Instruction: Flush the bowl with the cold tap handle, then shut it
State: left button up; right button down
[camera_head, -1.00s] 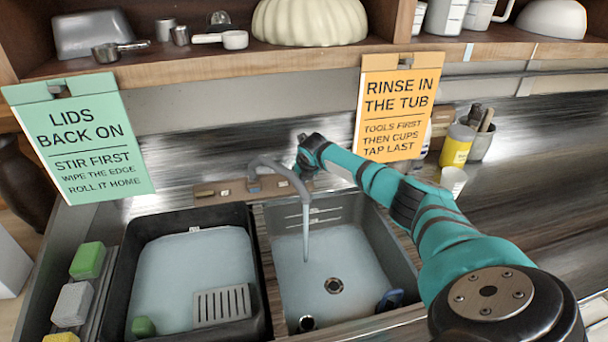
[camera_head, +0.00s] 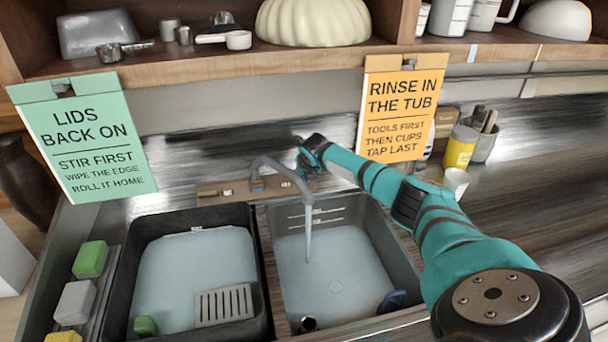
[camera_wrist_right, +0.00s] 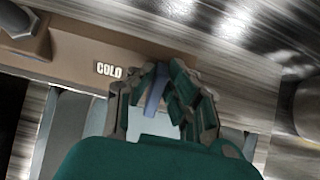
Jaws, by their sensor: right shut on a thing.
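My right gripper (camera_head: 305,163) is at the tap's base behind the sink. In the wrist view its fingers (camera_wrist_right: 158,92) are closed around the blue cold tap handle (camera_wrist_right: 155,92), right of the COLD label. In the head view my arm hides the handle. The grey curved spout (camera_head: 282,170) pours a stream of water (camera_head: 308,232) into the right-hand bowl (camera_head: 400,262). Cloudy water (camera_head: 345,265) covers the bowl's floor, with the drain a faint ring. My left gripper is not in view.
A black tub (camera_head: 133,270) left of the bowl holds pale water and a slotted grey piece (camera_head: 224,305). Several sponges (camera_head: 90,259) line the left edge. Two signs (camera_head: 85,140) hang from the shelf above. A yellow pot (camera_head: 460,147) stands on the right counter.

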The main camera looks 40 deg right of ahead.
jog(key=c, duration=1.3)
grip_release()
jog(key=shift+c, duration=0.2)
jog(key=v, duration=1.2)
jog(key=shift+a, duration=0.1)
